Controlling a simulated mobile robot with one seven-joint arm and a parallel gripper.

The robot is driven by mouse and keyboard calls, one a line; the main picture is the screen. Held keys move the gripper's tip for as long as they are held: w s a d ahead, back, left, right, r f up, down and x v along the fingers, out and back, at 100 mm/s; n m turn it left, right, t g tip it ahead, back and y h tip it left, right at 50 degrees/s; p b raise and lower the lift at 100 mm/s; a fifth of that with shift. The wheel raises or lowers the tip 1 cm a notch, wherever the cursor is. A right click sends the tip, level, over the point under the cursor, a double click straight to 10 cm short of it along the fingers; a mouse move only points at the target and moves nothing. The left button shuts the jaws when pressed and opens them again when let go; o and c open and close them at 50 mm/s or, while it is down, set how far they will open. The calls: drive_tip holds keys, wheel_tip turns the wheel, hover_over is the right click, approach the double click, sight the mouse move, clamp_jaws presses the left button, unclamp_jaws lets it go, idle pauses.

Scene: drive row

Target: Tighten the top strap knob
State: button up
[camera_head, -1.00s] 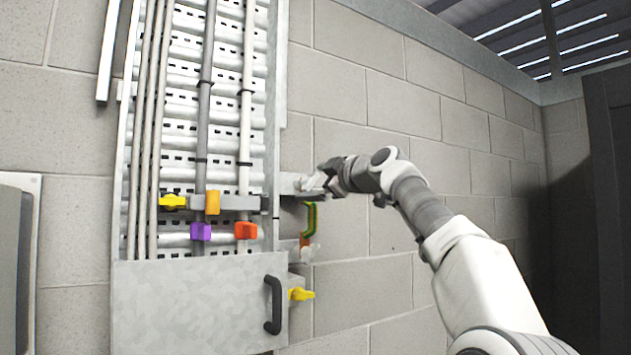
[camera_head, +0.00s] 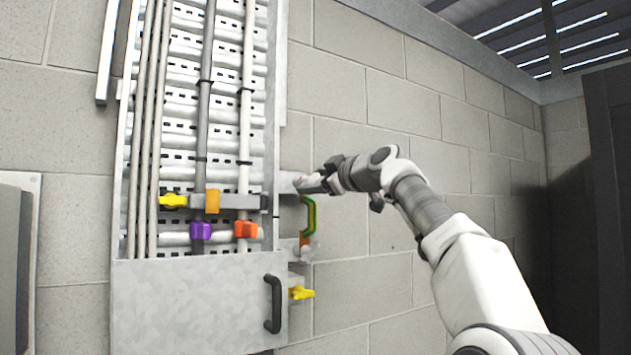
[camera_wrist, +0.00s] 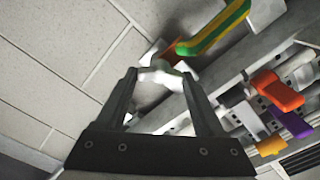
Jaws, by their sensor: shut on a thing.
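In the wrist view the pale top strap knob (camera_wrist: 162,76) sits between the tips of my gripper (camera_wrist: 160,72), which is shut on it. In the head view my gripper (camera_head: 312,184) reaches the right side of the cable ladder from the right, and its fingers largely hide the knob. The green-and-yellow strap (camera_head: 310,215) hangs just below the gripper. In the wrist view the strap (camera_wrist: 218,28) runs up and right from beside the knob. A pale lower knob (camera_head: 308,253) is at the strap's bottom end, apart from my gripper.
On the ladder's cross bars are a yellow knob (camera_head: 173,201), an orange knob (camera_head: 212,201), a purple knob (camera_head: 201,231) and a red-orange knob (camera_head: 246,230). A metal cover (camera_head: 190,300) with a black handle (camera_head: 273,304) is below. Another yellow knob (camera_head: 301,293) sticks out right. The wall beyond is bare.

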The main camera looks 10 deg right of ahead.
drive_tip(key=m, duration=0.4)
drive_tip(key=shift+r, duration=0.15)
drive_tip(key=m, duration=0.9)
drive_tip(key=shift+d+m, duration=0.1)
drive_tip(key=shift+m, duration=2.3)
drive_tip(key=o, duration=1.4)
